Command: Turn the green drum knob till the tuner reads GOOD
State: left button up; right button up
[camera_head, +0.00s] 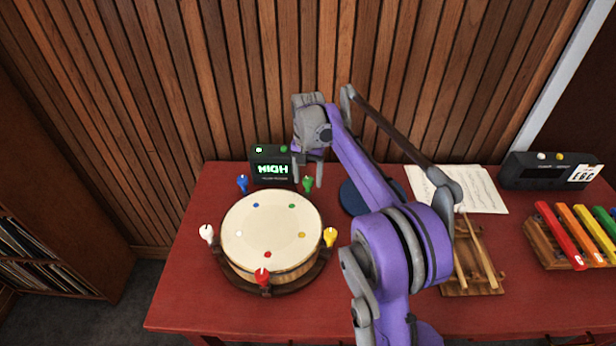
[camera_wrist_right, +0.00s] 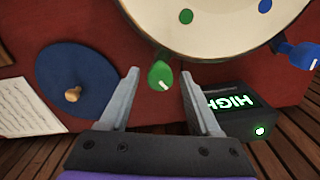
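The drum (camera_head: 272,232) stands on the red table with blue, white, red, yellow and green knobs around its rim. The green knob (camera_head: 308,184) is at its back right; it also shows in the right wrist view (camera_wrist_right: 160,75). The tuner (camera_head: 271,168) stands behind the drum and reads HIGH in green; it also shows in the right wrist view (camera_wrist_right: 232,108). My right gripper (camera_head: 309,178) is over the green knob, fingers apart. In the wrist view the knob lies between the open fingers, clear of both. My left gripper is not in view.
A blue round pad (camera_head: 352,200) lies right of the drum, partly behind my right arm. Sheet music (camera_head: 470,190), a wooden rack with sticks (camera_head: 478,258), a dark box (camera_head: 548,171) and a colored xylophone (camera_head: 580,237) are farther right. The slatted wall is close behind.

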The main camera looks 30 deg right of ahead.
grip_shut()
jog(key=shift+n, duration=0.3)
jog(key=shift+n+p, duration=0.4)
jog(key=shift+n, duration=0.5)
jog(key=shift+n+p, duration=0.35)
jog(key=shift+n, duration=1.25)
jog(key=shift+o, duration=0.9)
grip_release()
